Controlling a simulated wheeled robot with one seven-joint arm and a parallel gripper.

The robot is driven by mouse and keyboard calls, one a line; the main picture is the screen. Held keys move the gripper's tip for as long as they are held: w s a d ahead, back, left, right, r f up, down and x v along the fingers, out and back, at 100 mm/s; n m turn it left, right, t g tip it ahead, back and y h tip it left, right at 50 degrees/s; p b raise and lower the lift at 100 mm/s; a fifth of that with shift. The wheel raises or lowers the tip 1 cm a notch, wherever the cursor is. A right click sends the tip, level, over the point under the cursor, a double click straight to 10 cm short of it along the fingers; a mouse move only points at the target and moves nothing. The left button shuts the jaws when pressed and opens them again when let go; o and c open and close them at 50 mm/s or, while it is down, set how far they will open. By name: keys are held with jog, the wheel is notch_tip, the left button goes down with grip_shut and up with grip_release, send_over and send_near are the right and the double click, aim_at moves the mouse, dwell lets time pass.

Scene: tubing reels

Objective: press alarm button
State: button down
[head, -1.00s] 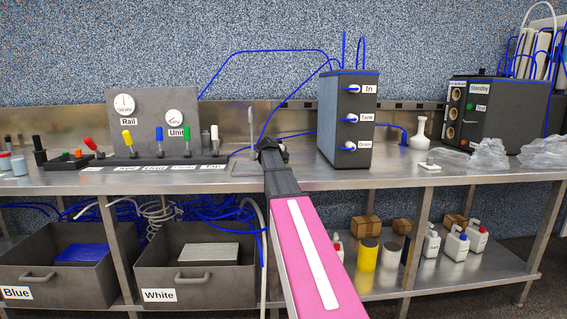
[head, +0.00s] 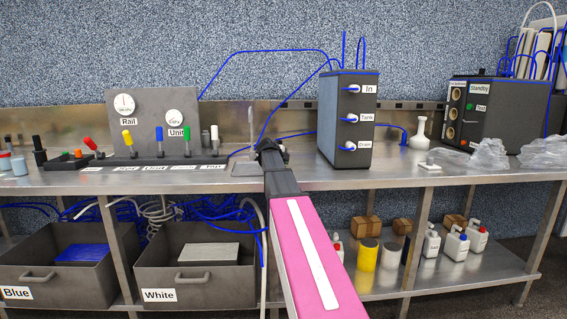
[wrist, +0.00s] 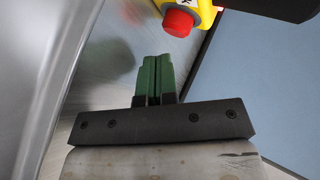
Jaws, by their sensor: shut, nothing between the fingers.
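The alarm button, a red cap (wrist: 178,22) on a yellow housing (wrist: 203,12), shows at the top of the wrist view. It is partly cut off by the frame's edge. My gripper (wrist: 154,62) is shut and empty, with its green fingers together. Its tips lie below and a little left of the red cap in the wrist view, with a visible gap between them. In the head view my gripper (head: 268,146) is over the steel bench near its middle. I cannot make out the alarm button in the head view.
The steel bench (head: 300,177) carries a grey panel (head: 152,105) with gauges at left, a dark tank (head: 345,125) right of my gripper and a dark machine (head: 500,115) further right. Blue tubes run behind. Clear plastic bags (head: 490,153) lie at right.

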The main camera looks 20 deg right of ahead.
jog(key=shift+s+a, duration=0.3)
jog(key=shift+s, duration=0.65)
jog(key=shift+s+a, duration=0.25)
jog(key=shift+s, duration=0.75)
jog(key=shift+s+a, duration=0.3)
jog(key=shift+s, duration=0.65)
